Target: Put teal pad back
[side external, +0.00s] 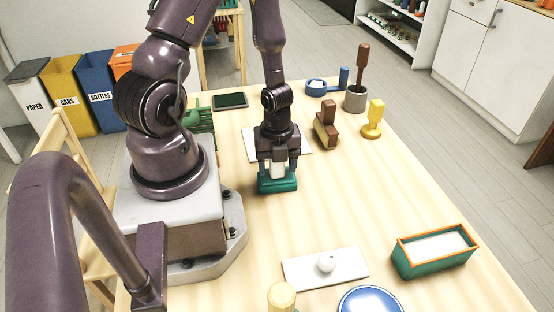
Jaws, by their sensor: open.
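The teal pad (278,186) is on the light wooden table, directly under my gripper (278,172). It looks like a low teal block, with a pale upright piece (278,166) above it between my fingers. My gripper points straight down and is open, with its fingers on either side of the pale piece. I cannot tell whether the fingers touch it. A flat white board (301,146) lies just behind, partly hidden by my gripper.
A brown block (327,127), yellow handled piece (373,120), grey cup (355,98) and blue dish (317,87) stand at the back right. In front are a white plate with a knob (300,273), an orange-rimmed teal bin (425,265) and a blue plate (370,303). The table's middle right is clear.

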